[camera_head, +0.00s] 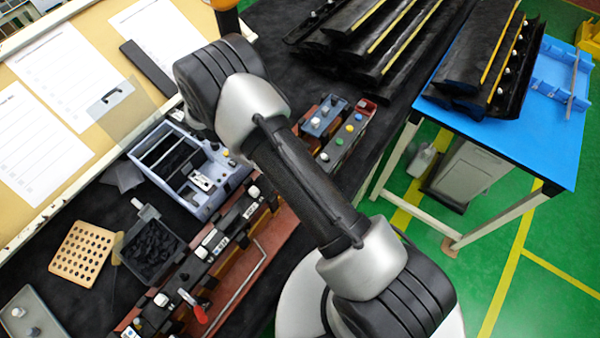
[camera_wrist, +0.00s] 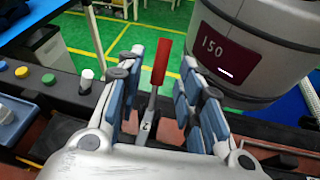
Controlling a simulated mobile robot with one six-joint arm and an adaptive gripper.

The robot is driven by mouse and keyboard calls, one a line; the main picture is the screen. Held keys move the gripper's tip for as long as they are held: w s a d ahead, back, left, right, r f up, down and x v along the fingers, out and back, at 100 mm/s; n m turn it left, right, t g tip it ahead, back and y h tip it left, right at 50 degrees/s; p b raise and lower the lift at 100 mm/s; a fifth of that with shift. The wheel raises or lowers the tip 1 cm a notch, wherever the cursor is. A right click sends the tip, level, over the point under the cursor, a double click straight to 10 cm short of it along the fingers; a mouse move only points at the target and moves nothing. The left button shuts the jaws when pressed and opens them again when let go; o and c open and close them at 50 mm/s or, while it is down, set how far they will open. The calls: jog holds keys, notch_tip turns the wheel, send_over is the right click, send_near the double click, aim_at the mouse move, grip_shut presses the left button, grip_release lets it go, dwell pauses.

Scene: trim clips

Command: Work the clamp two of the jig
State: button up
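In the wrist view, a clamp lever with a red handle (camera_wrist: 161,62) stands upright on a metal arm (camera_wrist: 151,105). My gripper (camera_wrist: 162,59) is open, with one blue-padded finger on each side of the lever. Gaps show between the handle and both fingers. The lower part of this clamp is hidden by my gripper. In the head view, the jig is a long dark rail (camera_head: 215,246) on a reddish base, and a red-handled clamp (camera_head: 193,306) shows near its lower end. My arm covers part of the jig, and my gripper is hidden there.
A dark strip with coloured knobs (camera_head: 346,137) lies past my arm; coloured knobs also show at the left of the wrist view (camera_wrist: 48,80). A blue-grey bin (camera_head: 228,189), a black parts tray (camera_head: 172,257) and a perforated block (camera_head: 82,253) stand beside the jig.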

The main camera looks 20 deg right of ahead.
jog(key=v, duration=0.5)
dwell(0.5)
